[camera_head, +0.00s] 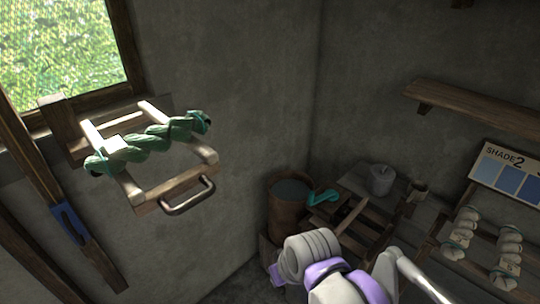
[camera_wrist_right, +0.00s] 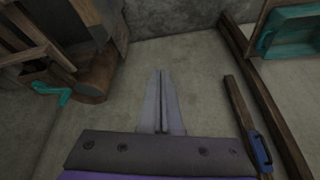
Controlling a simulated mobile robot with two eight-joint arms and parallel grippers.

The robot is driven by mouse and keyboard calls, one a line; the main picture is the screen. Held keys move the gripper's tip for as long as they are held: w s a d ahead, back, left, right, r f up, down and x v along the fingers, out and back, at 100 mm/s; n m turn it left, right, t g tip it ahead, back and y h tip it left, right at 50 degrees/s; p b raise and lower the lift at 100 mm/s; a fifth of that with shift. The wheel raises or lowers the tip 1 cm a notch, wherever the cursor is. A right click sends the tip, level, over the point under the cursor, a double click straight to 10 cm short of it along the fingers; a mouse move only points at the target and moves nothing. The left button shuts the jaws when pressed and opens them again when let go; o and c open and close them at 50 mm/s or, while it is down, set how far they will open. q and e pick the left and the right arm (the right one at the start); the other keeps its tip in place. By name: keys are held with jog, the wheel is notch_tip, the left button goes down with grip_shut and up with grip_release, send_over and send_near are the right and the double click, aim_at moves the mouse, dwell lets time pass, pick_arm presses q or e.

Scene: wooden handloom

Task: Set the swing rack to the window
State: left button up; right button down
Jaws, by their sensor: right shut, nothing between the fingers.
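The swing rack (camera_head: 150,196) is a pale wooden frame with a dark metal handle (camera_head: 188,196) on its near edge. It juts out from the wall just below the window (camera_head: 70,55). A twisted green hank (camera_head: 150,142) lies across it. My right arm comes in at the bottom of the head view, well to the right of the rack, and its fingertips are hidden there. In the right wrist view my right gripper (camera_wrist_right: 163,75) is shut and empty, with its fingers together over bare floor. My left gripper is not in view.
A brown bucket (camera_head: 284,215) and a slatted wooden stand (camera_head: 352,222) with a grey pot (camera_head: 381,180) are in the corner. A wooden beam with a blue clamp (camera_head: 70,222) leans left. Pale hanks (camera_head: 462,232) lie at right. The wall between rack and bucket is clear.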

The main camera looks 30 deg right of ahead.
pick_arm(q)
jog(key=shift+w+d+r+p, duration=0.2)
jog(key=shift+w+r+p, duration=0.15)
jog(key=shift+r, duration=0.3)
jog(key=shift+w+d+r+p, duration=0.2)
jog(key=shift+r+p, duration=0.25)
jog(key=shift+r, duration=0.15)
pick_arm(e)
jog(key=w+d+r+n+y, duration=0.1)
jog(key=w+r, duration=0.3)
jog(key=r, duration=0.7)
jog(key=w+d+r+n+g+y, duration=0.1)
jog(key=w+d+r+n+y, duration=0.1)
jog(key=r, duration=1)
jog(key=w+d+r+n+g+y, duration=0.1)
jog(key=w+r, duration=0.5)
jog(key=r, duration=0.6)
jog(key=shift+d+n+y, duration=0.3)
jog(key=shift+d+y, duration=0.4)
jog(key=shift+y, duration=0.5)
